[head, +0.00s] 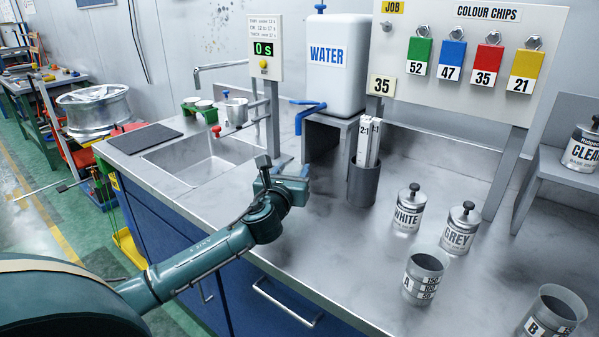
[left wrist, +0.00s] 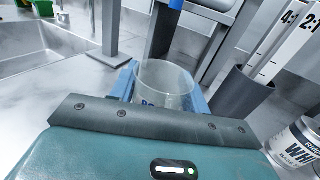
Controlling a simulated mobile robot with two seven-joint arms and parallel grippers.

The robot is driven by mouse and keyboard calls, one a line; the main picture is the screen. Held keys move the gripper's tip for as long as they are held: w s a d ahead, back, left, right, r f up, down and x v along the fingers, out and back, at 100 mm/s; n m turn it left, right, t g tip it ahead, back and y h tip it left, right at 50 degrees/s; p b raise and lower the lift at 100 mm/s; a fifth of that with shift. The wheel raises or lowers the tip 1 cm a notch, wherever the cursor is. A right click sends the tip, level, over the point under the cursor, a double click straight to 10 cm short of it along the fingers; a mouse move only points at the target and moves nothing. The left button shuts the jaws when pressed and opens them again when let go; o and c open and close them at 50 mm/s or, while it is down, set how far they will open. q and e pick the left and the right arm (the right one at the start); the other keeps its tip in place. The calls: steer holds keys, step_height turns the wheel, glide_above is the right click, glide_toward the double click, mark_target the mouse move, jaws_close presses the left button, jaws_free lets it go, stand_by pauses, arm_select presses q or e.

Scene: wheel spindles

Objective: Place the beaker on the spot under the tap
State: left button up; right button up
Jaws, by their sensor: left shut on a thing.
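A clear beaker (left wrist: 165,88) with blue marking stands between the blue fingers of my left gripper (left wrist: 160,92), which is shut on it. In the head view my left gripper (head: 290,178) is over the bench, in front of the water tank's stand; I cannot make out the beaker there. The blue tap (head: 309,114) juts left from the white water tank (head: 338,75), above and behind the gripper. In the left wrist view a blue piece of the tap (left wrist: 176,4) shows beyond the beaker. The spot under the tap cannot be made out. My right gripper is not in view.
A grey holder with ratio sticks (head: 363,184) stands right of the gripper. WHITE (head: 408,214) and GREY (head: 459,228) tins and cups A (head: 424,278) and B (head: 552,313) stand farther right. The sink (head: 200,160) and timer post (head: 274,120) are left and behind.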

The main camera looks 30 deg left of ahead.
arm_select(q)
steer(key=x, duration=0.7)
steer(key=shift+f, duration=0.1)
steer(key=shift+f+b, duration=0.7)
steer(key=shift+f, duration=1.05)
steer(key=shift+f, duration=0.15)
steer(key=o, duration=1)
steer(key=shift+o, duration=0.2)
steer(key=p+v, duration=0.1)
steer(key=v, duration=1.1)
steer(key=shift+r, duration=0.2)
